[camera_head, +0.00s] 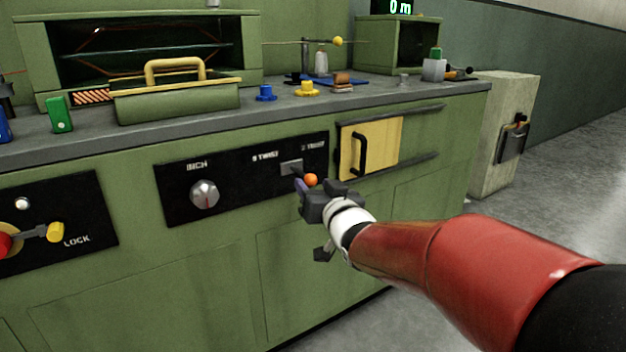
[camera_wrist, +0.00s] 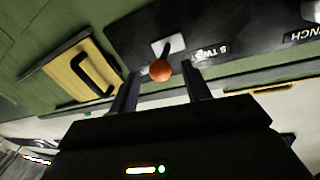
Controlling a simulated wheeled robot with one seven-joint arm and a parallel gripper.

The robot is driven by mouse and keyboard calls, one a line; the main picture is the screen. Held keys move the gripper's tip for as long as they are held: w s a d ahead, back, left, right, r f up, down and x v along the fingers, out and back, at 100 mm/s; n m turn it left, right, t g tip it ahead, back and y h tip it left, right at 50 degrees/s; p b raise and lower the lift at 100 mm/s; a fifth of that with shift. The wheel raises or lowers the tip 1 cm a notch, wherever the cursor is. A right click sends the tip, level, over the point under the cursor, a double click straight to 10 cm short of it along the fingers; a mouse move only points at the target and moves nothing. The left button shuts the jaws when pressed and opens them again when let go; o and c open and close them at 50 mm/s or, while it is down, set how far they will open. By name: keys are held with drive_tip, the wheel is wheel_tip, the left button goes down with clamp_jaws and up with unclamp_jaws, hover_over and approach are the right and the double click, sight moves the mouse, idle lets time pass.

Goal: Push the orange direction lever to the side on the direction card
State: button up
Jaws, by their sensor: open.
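The orange ball knob (camera_head: 311,180) of the direction lever stands out from a small grey plate (camera_head: 291,167) on a black panel (camera_head: 235,172). Labels reading "S TWIST" and what looks like "Z TWIST" sit above the plate on either side. My gripper (camera_head: 304,188) is at the knob, partly covering the lever. In the wrist view the orange knob (camera_wrist: 160,71) shows between my two spread, dark fingers (camera_wrist: 160,78), with a gap on each side. The gripper is open and holds nothing. Whether a finger touches the lever cannot be told.
A round grey knob (camera_head: 204,194) marked "INCH" is left on the same panel. A yellow sliding door (camera_head: 371,147) with a black handle is to the right. A lock panel (camera_head: 60,220) with a yellow-tipped lever is far left. Spools and small parts stand on the counter (camera_head: 205,118) above.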

sight(308, 178)
drive_tip(key=x, duration=0.5)
clamp_jaws()
